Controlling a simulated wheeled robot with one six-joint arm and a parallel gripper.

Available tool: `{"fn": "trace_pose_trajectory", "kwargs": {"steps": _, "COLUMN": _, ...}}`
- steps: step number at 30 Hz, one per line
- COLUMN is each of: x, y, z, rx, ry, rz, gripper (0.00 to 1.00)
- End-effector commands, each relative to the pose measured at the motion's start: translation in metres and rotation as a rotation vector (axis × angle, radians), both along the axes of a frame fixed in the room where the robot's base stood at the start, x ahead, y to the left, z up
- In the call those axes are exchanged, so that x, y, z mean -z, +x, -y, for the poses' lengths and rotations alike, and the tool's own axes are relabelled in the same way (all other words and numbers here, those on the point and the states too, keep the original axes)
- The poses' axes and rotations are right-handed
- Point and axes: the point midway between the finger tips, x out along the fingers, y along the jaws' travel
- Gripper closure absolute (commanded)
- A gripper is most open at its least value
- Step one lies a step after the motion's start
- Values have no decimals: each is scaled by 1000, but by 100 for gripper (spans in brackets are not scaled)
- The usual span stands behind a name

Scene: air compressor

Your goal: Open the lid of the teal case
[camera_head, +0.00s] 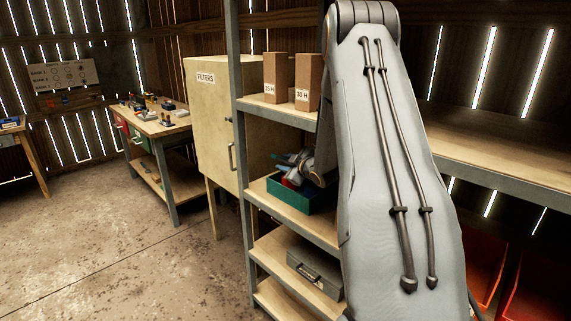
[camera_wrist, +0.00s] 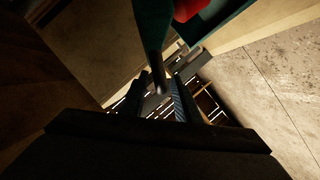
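The teal case (camera_head: 319,199) sits on the middle shelf, partly hidden by my arm. Its inside shows, with something red (camera_head: 290,183) in it. My gripper (camera_head: 291,166) is over the case at its left side, small and partly hidden in the head view. In the wrist view, a teal panel that looks like the raised lid (camera_wrist: 152,22) comes down from the top, beside the red thing (camera_wrist: 190,8) and the case rim (camera_wrist: 222,22). The panel's narrow end reaches between my gripper's fingers (camera_wrist: 162,88), which stand apart. I see no clear contact.
Cartons (camera_head: 276,78) stand on the shelf above, close to my arm. A grey metal box (camera_head: 315,270) is on the shelf below. A cream filter cabinet (camera_head: 225,125) and a workbench (camera_head: 160,128) stand left. The floor (camera_head: 110,240) in front is clear.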

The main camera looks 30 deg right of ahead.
Motion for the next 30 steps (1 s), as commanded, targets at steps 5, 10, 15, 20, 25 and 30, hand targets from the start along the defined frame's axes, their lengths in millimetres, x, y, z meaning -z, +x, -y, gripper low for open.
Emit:
{"fn": "trace_pose_trajectory", "kwargs": {"steps": 5, "x": -4, "y": -13, "z": 1, "rx": 1, "ry": -1, "rz": 1, "gripper": 71}}
{"fn": "trace_pose_trajectory", "kwargs": {"steps": 10, "x": -11, "y": -39, "z": 1, "rx": 4, "ry": 0, "rz": 1, "gripper": 71}}
{"fn": "trace_pose_trajectory", "kwargs": {"steps": 15, "x": -18, "y": -61, "z": 0, "rx": 4, "ry": 0, "rz": 1, "gripper": 71}}
{"fn": "trace_pose_trajectory", "kwargs": {"steps": 20, "x": -21, "y": -72, "z": -1, "rx": 2, "ry": -1, "rz": 1, "gripper": 71}}
{"fn": "trace_pose_trajectory", "kwargs": {"steps": 25, "x": -22, "y": -75, "z": -2, "rx": 1, "ry": 0, "rz": 0, "gripper": 71}}
{"fn": "trace_pose_trajectory", "kwargs": {"steps": 30, "x": -22, "y": -75, "z": -1, "rx": 1, "ry": 0, "rz": 0, "gripper": 77}}
